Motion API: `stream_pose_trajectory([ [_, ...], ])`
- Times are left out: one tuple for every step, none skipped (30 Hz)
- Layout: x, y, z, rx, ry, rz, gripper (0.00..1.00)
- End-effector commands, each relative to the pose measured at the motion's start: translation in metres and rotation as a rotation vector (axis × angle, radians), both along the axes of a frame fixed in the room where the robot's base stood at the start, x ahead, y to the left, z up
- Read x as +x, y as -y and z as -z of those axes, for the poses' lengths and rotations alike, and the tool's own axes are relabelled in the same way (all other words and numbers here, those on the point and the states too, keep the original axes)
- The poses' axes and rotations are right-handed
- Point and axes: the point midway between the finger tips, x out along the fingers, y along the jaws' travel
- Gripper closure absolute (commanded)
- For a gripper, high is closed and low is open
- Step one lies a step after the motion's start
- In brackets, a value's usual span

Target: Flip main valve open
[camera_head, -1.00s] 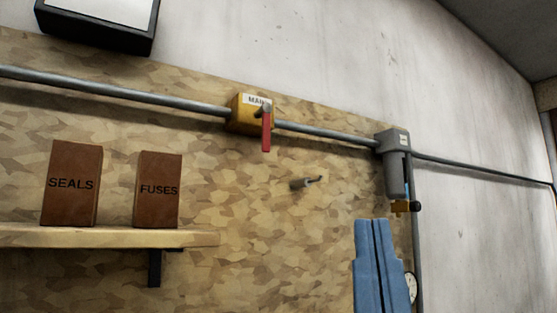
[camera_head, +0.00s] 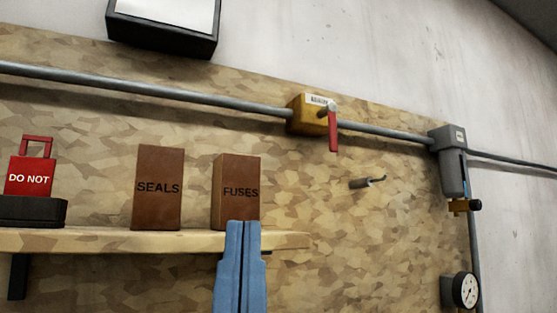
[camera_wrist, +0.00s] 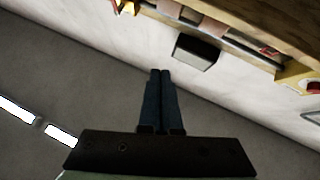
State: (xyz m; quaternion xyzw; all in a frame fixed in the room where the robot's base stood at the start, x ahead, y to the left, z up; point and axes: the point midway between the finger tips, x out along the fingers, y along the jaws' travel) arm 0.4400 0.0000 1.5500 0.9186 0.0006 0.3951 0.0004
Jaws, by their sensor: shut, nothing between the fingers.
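The main valve (camera_head: 309,116) is a yellow block with a white label, set in the grey pipe high on the wooden board. Its red handle (camera_head: 333,132) hangs straight down, across the line of the pipe. My gripper (camera_head: 243,224) shows as two blue fingers pressed together, in front of the shelf and the lower part of the FUSES box. It is below and left of the valve in the picture and apart from it. In the wrist view my gripper's fingers (camera_wrist: 161,72) are together and empty.
The shelf (camera_head: 120,240) holds a SEALS box (camera_head: 158,188), a FUSES box (camera_head: 237,185) and a red DO NOT lock (camera_head: 29,177). A hook (camera_head: 367,182) sticks out below the valve. A grey filter (camera_head: 453,170) and a gauge (camera_head: 465,290) are at right.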

Motion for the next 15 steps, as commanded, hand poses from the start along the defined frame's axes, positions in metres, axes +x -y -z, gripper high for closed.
stream_pose_trajectory([
  [0.001, 0.000, -0.001, -0.003, -0.001, 0.001, 1.00],
  [0.002, 0.000, -0.004, -0.008, -0.004, 0.006, 1.00],
  [0.005, 0.001, -0.009, -0.021, -0.010, 0.015, 1.00],
  [0.008, 0.002, -0.014, -0.036, -0.018, 0.025, 1.00],
  [0.013, 0.003, -0.021, -0.057, -0.029, 0.040, 1.00],
  [0.021, 0.004, -0.032, -0.095, -0.046, 0.064, 1.00],
  [0.028, 0.006, -0.042, -0.132, -0.063, 0.087, 1.00],
  [0.036, 0.008, -0.052, -0.175, -0.083, 0.114, 1.00],
  [0.048, 0.011, -0.067, -0.244, -0.113, 0.152, 1.00],
  [0.057, 0.014, -0.079, -0.304, -0.138, 0.182, 1.00],
  [0.067, 0.017, -0.091, -0.368, -0.163, 0.216, 1.00],
  [0.079, 0.022, -0.106, -0.462, -0.199, 0.260, 1.00],
  [0.088, 0.025, -0.117, -0.536, -0.227, 0.291, 1.00],
  [0.097, 0.030, -0.126, -0.612, -0.255, 0.323, 1.00],
  [0.107, 0.036, -0.137, -0.714, -0.290, 0.361, 1.00],
])
